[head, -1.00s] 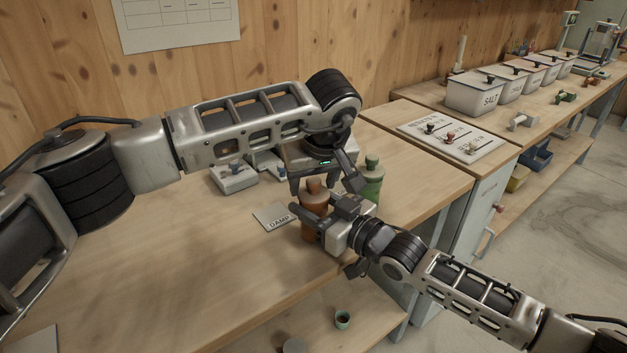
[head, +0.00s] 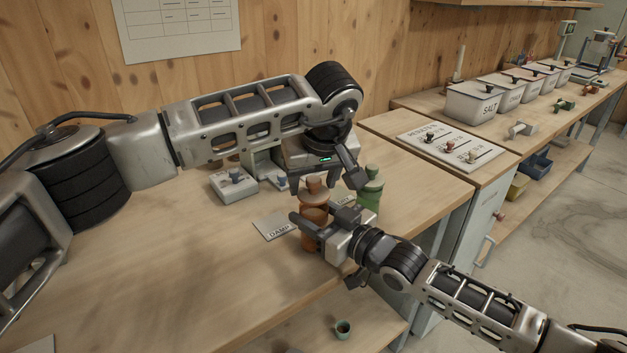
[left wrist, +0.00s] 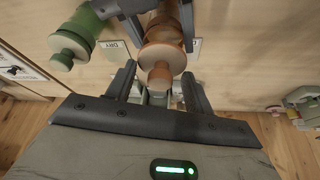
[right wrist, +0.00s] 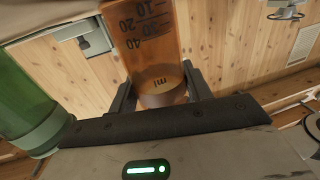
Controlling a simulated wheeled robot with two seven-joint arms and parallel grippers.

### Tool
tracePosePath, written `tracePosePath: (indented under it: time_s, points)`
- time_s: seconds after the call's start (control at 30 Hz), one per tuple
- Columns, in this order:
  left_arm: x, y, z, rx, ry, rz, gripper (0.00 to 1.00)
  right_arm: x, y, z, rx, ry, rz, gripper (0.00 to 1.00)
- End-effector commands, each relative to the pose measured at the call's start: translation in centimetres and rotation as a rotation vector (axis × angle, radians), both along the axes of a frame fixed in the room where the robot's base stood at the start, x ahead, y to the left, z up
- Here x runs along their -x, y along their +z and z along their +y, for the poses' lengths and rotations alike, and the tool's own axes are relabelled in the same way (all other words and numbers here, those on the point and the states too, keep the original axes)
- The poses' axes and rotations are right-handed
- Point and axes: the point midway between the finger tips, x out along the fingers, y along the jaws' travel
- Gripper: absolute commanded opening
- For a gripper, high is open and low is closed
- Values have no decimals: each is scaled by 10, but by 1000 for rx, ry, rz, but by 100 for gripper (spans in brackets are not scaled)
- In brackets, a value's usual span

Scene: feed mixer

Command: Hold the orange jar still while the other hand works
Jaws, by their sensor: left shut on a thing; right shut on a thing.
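The orange jar (head: 314,240) stands upright on the bench; it is see-through with ml marks in the right wrist view (right wrist: 150,40). My right gripper (head: 316,220) is shut on the jar's body from the front right. Its orange lid with a knob (head: 315,186) is at the top and shows from above in the left wrist view (left wrist: 160,72). My left gripper (head: 322,184) reaches down from above and is shut on the lid, one finger on each side. Whether the lid is seated or slightly lifted cannot be told.
A green jar (head: 370,190) stands close behind, to the right. A DAMP card (head: 272,226) lies left of the orange jar. A grey switch box (head: 233,186) sits further left.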

Motion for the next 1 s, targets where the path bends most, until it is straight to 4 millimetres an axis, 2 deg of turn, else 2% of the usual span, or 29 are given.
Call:
tracePosePath:
  time_s: [0.3,0.53,0.57,0.6,0.63,1.0]
  points:
    - [0,37,0,0,1,-3,25,0,-1,0,2,-1,1,8]
    - [0,38,0,1,1,-1,25,0,-1,0,2,-1,1,8]
    - [0,38,0,1,1,-1,25,0,-1,0,2,-1,1,57]
    - [0,38,0,1,0,-1,25,0,-1,0,2,-1,1,68]
    - [0,38,0,1,0,-1,25,0,-1,0,2,-1,1,74]
    - [0,37,0,0,0,0,25,4,-1,-5,1,-1,2,74]
